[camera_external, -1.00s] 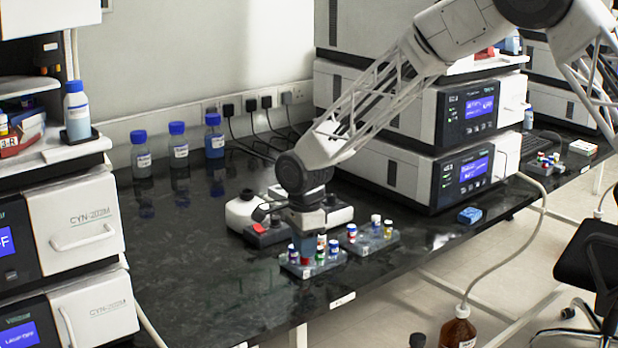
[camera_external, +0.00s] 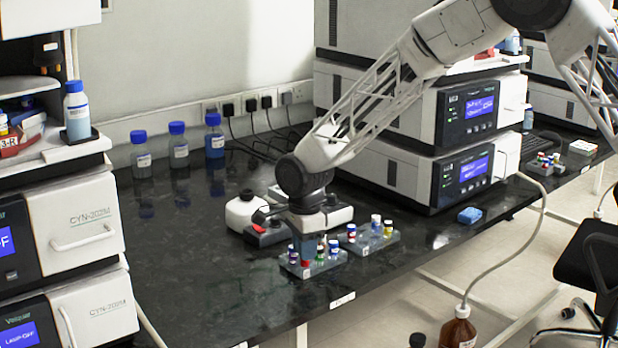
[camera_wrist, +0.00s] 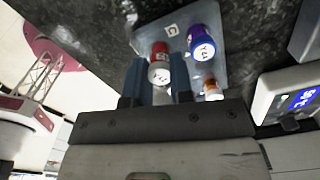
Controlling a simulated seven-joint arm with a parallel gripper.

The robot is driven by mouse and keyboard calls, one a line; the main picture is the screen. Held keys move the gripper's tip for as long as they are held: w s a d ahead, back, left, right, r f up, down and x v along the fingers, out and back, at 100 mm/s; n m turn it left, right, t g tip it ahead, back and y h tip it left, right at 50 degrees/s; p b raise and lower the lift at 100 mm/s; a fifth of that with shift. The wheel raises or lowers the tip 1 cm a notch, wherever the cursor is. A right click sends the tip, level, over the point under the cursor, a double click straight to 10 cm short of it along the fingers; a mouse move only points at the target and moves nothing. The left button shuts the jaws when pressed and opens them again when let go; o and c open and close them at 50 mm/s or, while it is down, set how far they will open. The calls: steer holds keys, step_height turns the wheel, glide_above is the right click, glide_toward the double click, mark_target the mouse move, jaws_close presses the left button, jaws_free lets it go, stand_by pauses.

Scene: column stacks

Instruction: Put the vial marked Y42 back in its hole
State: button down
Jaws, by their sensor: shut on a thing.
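My gripper (camera_external: 307,254) is low over the front vial rack (camera_external: 322,269), pointing down. In the wrist view its two blue-grey fingers (camera_wrist: 157,66) are shut on a red vial (camera_wrist: 160,52) with a white end bearing dark marks too small to read. In the external view a bit of red (camera_external: 305,264) shows below the fingers. I cannot tell how deep the held vial sits in a hole. A blue vial (camera_wrist: 202,42) with a marked white end stands beside it, and an orange one (camera_wrist: 212,90) is close to the right finger. The fingers hide part of the rack.
A second rack (camera_external: 378,241) with several vials stands just behind to the right. A white and dark device (camera_external: 262,236) is close behind my gripper. Stacked instruments (camera_external: 410,170) stand further back.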

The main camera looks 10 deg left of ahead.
steer(key=shift+f, duration=0.45)
stand_by(0.3)
steer(key=c, duration=0.6)
jaws_free()
steer(key=shift+c, duration=0.2)
steer(key=shift+r, duration=0.2)
steer(key=shift+r, duration=2.85)
